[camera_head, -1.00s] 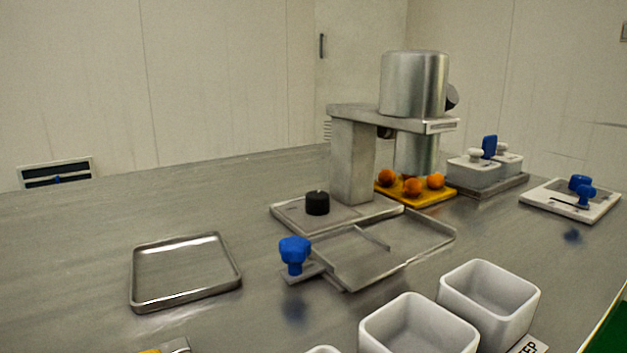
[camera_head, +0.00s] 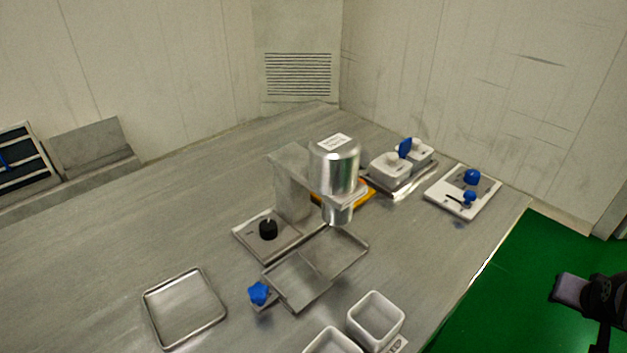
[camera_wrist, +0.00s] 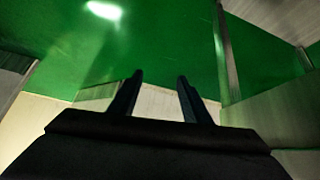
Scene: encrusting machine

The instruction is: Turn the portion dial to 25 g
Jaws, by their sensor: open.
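The black dial (camera_head: 268,229) stands on the flat metal base plate (camera_head: 246,238) at the front left of the encrusting machine (camera_head: 334,165). A pale mark shows on the dial's top, but its setting is too small to read. My gripper shows in the wrist view (camera_wrist: 158,82) with its two dark fingers apart and nothing between them; green floor and pale panels lie beyond. In the head view a dark part of my arm is at the far right, over the green floor, well away from the dial.
A blue knob (camera_head: 258,292) sits by a shallow metal tray (camera_head: 297,282) in front of the machine. An empty metal tray (camera_head: 148,312) lies at the left. White bins (camera_head: 376,320) stand at the front. Lidded containers (camera_head: 391,168) and a white board (camera_head: 480,199) are at right.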

